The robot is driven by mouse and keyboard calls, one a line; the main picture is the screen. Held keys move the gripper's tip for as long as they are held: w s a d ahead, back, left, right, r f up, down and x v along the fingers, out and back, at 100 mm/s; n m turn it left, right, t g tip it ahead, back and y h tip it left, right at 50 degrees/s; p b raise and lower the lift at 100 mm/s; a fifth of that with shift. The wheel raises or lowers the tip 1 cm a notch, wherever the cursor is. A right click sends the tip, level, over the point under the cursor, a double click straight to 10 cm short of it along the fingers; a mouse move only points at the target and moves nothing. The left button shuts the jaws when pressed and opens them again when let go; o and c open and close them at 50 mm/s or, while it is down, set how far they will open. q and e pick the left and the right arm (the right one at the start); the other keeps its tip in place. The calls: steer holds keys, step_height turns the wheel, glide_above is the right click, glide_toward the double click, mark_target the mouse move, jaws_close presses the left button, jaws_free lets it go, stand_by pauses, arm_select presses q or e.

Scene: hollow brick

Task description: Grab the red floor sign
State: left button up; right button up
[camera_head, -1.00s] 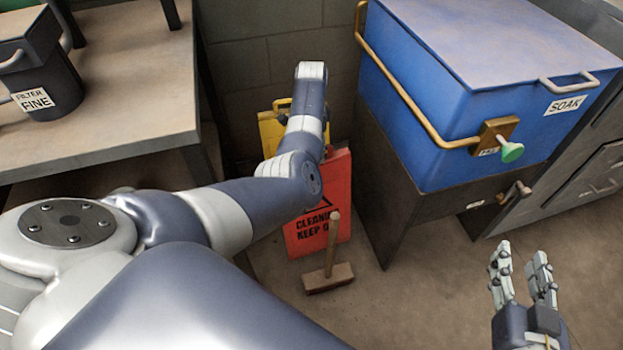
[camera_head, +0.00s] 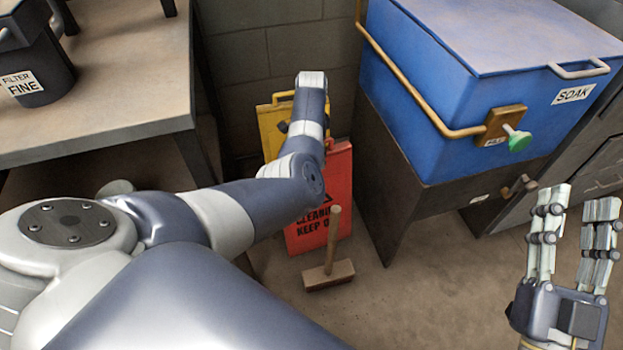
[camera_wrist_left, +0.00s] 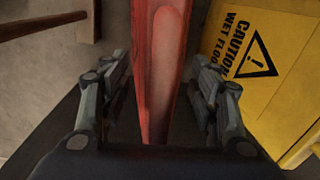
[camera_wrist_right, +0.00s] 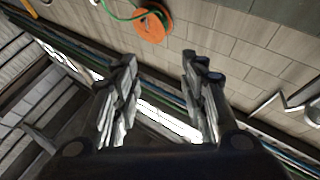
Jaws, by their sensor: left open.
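The red floor sign (camera_head: 340,190) stands on the floor, partly hidden behind my left arm. Its black lettering reads in part "CLEANING KEEP". In the left wrist view the sign's red edge (camera_wrist_left: 150,70) runs between the two fingers of my left gripper (camera_wrist_left: 162,65). The fingers are open on either side, with a visible gap at least on the right. My left gripper is hidden behind its arm in the head view. My right gripper (camera_head: 573,200) is open and empty at the lower right, away from the sign; its fingers also show apart in the right wrist view (camera_wrist_right: 158,65).
A yellow wet floor sign (camera_head: 272,135) stands right behind the red one. A wooden block with an upright handle (camera_head: 328,275) is on the floor in front. A blue SOAK tub (camera_head: 430,100) on a dark stand is at right, a workbench (camera_head: 130,90) at left.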

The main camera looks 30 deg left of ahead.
arm_select(q)
steer(key=shift+f, duration=0.4)
jaws_close()
arm_select(e)
steer(key=shift+s+r+t, duration=0.55)
steer(key=shift+r+t, duration=0.05)
steer(key=shift+r, duration=0.25)
arm_select(q)
steer(key=shift+r, duration=0.15)
arm_select(e)
steer(key=shift+w, duration=0.1)
